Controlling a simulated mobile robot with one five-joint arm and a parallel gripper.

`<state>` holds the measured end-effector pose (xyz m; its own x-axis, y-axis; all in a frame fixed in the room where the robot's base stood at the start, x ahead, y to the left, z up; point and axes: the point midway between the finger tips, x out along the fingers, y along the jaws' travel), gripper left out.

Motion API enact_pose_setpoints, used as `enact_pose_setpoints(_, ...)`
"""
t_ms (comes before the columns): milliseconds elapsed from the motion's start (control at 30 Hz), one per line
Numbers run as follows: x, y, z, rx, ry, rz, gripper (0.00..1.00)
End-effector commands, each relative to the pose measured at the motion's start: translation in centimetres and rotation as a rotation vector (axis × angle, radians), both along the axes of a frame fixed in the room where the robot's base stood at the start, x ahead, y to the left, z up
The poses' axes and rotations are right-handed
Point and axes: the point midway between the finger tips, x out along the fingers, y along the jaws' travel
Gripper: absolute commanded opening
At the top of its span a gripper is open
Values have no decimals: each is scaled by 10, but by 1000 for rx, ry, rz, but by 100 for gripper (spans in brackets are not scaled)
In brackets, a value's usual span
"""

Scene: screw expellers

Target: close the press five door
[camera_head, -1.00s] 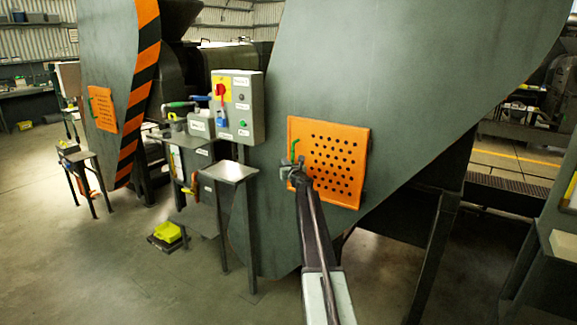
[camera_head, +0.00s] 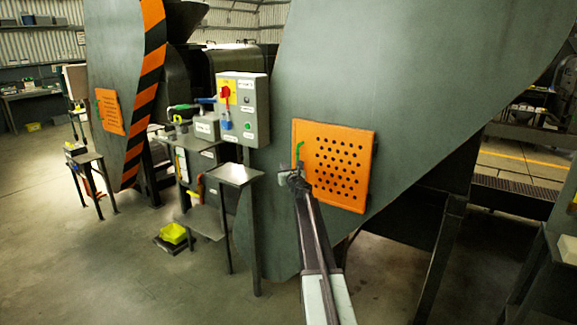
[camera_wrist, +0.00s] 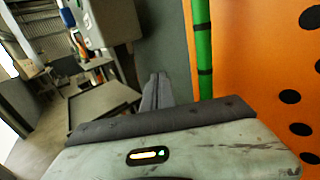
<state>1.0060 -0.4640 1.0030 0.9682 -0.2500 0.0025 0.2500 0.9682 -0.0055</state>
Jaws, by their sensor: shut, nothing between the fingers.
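The near press has an orange perforated door (camera_head: 338,165) on its grey side panel. The door lies flat or nearly flat against the panel; I cannot tell whether it is latched. A green handle (camera_head: 299,152) stands upright at the door's left edge. My gripper (camera_head: 287,168) is at that left edge, just below and left of the handle. In the wrist view my gripper (camera_wrist: 157,92) is shut and empty, pointing at the grey panel left of the green handle (camera_wrist: 203,50). The orange door (camera_wrist: 265,60) fills the right side. I cannot tell whether the fingers touch anything.
A grey control box (camera_head: 243,108) with a red and yellow switch is left of the door. A small metal stand (camera_head: 234,174) stands below it. A second press with an orange door (camera_head: 110,111) stands further left.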

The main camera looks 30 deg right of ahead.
Motion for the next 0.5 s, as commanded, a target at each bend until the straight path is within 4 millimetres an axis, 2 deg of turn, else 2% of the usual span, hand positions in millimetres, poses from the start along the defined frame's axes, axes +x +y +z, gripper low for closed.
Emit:
enact_pose_setpoints(33,-11,17,0,0,0,2,0)
enact_pose_setpoints(200,-28,58,0,1,0,4,0)
enact_pose_setpoints(333,-35,77,0,1,0,4,0)
enact_pose_setpoints(500,-38,87,0,1,0,5,0)
